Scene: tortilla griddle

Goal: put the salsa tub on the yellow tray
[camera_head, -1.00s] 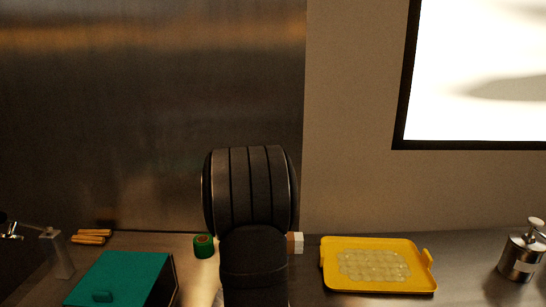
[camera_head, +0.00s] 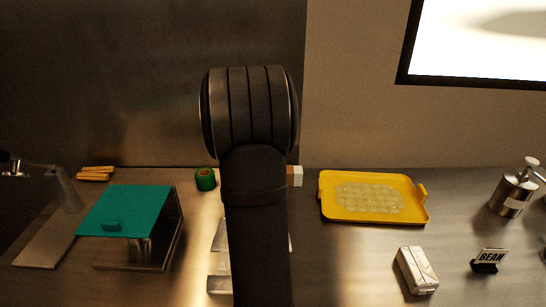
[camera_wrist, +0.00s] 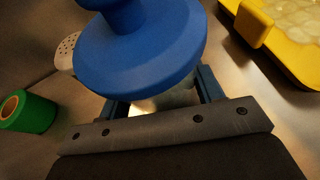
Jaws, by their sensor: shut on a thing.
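The salsa tub, as I take it, has a broad blue lid with a knob (camera_wrist: 140,45) and a pale body below it in the wrist view. My gripper (camera_wrist: 162,100) is shut on it, one finger on each side of the pale body. The lid hides part of the fingers, and the tub's base is hidden. The yellow tray (camera_head: 372,216) lies flat on the counter right of my arm in the head view, with a pale patterned middle and nothing standing on it. Its edge shows at the wrist view's upper right (camera_wrist: 256,25). In the head view my arm hides the gripper and tub.
A green roll (camera_head: 205,180) stands left of my arm. A teal-topped box (camera_head: 128,208) is farther left. A white carton (camera_head: 416,270), a BEAN sign (camera_head: 489,260) and a metal pump bottle (camera_head: 512,194) are at the right. Counter between tray and carton is clear.

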